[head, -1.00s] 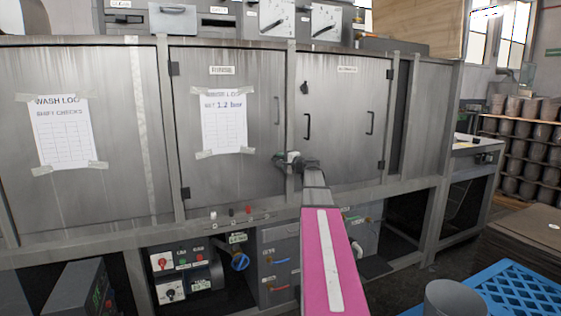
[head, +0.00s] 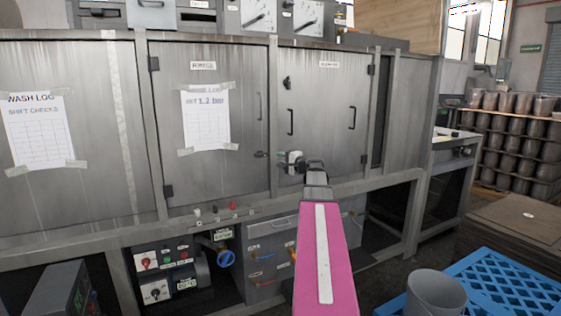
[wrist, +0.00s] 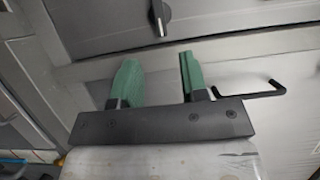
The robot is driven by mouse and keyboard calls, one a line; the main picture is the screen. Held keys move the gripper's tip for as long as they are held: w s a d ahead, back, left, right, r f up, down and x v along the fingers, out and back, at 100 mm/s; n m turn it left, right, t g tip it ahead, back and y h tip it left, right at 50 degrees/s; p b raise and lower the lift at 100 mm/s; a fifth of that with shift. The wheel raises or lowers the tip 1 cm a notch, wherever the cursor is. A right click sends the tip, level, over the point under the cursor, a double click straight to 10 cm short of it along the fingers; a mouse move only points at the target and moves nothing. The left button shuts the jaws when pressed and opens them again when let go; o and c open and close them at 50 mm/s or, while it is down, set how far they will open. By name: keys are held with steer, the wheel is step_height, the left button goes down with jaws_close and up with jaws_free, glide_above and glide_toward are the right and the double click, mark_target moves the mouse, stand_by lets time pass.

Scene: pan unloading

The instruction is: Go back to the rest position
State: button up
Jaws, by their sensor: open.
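My gripper (head: 291,160) is at the end of my pink arm, in front of the grey metal washer cabinet (head: 255,190). In the wrist view, its two green fingers (wrist: 158,82) stand apart with nothing between them. A black door handle (wrist: 265,89) shows just right of the fingers, and a dark latch knob (wrist: 160,12) shows above them. I cannot tell from these views how far the fingers are from the door. The washer's doors are shut in the head view.
A blue plastic pallet (head: 500,290) lies at the lower right with a grey cylindrical pan (head: 436,295) on it. Brown stacked sheets (head: 515,222) lie behind it. Shelves of several pans (head: 510,135) stand at the far right. Control boxes (head: 165,270) sit under the cabinet.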

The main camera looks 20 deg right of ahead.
steer(key=s+a+f+n+g, duration=0.3)
steer(key=a+f+g, duration=0.2)
steer(key=a+f, duration=0.6)
steer(key=s+a+f+n+g, duration=0.35)
steer(key=a+f, duration=0.55)
steer(key=f, duration=0.4)
steer(key=s+a+f+n+g+h, duration=0.3)
steer(key=s+a+f+g, duration=0.1)
steer(key=s+f, duration=0.4)
steer(key=s+a+f+n+g+h, duration=0.3)
steer(key=s+a+f+g+h, duration=0.1)
steer(key=s+f, duration=0.4)
steer(key=shift+s+a+f+n+h, duration=0.35)
steer(key=shift+s+a, duration=0.15)
steer(key=shift+s, duration=0.7)
steer(key=shift+r, duration=0.1)
steer(key=shift+c, duration=0.4)
